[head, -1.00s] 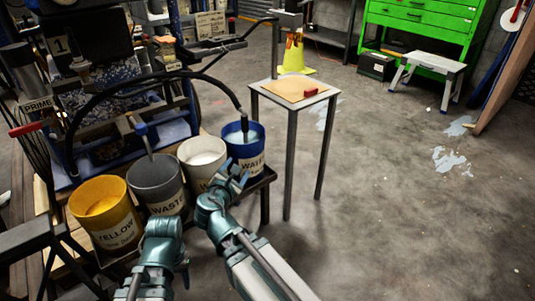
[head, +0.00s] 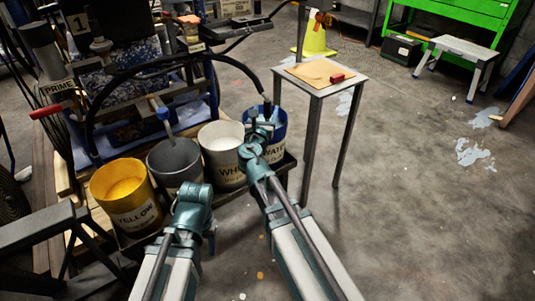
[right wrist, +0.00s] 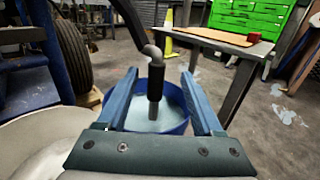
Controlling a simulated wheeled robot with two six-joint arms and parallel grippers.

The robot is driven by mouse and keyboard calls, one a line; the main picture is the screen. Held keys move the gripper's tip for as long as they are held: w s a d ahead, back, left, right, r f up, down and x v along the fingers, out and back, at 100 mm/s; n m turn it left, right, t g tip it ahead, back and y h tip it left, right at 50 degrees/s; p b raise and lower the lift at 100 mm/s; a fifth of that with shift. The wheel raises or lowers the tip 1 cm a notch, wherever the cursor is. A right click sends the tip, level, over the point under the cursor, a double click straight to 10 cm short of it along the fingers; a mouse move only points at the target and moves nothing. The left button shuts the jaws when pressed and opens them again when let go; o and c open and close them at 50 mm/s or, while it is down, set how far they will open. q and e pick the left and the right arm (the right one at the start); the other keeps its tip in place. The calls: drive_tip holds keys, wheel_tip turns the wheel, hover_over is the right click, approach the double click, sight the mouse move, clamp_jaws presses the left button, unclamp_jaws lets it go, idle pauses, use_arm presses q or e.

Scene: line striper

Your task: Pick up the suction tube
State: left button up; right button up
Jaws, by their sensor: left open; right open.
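The suction tube is a black hose that arches over from the striper, with its dark end (head: 267,108) hanging into the blue water bucket (head: 277,140). In the right wrist view the tube end (right wrist: 155,85) stands upright in pale water inside the blue bucket (right wrist: 176,112). My right gripper (head: 262,121) is open at the bucket. In the right wrist view its two blue fingers (right wrist: 160,76) lie either side of the tube, with visible gaps; its depth between them is unclear. My left gripper (head: 196,205) is above the floor in front of the buckets, its fingers mostly hidden.
White (head: 222,158), grey waste (head: 176,165) and yellow (head: 125,195) buckets stand in a row left of the blue one. A small metal table (head: 322,80) with a red block (head: 337,78) stands to the right.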

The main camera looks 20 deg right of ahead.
sight(267, 105)
drive_tip(key=shift+w+d, duration=0.2)
drive_tip(key=shift+w, duration=0.2)
drive_tip(key=shift+w, duration=0.1)
drive_tip(key=x, duration=0.5)
drive_tip(key=shift+w+a+f+b, duration=0.15)
drive_tip(key=shift+f+b, duration=0.15)
clamp_jaws()
idle(1.0)
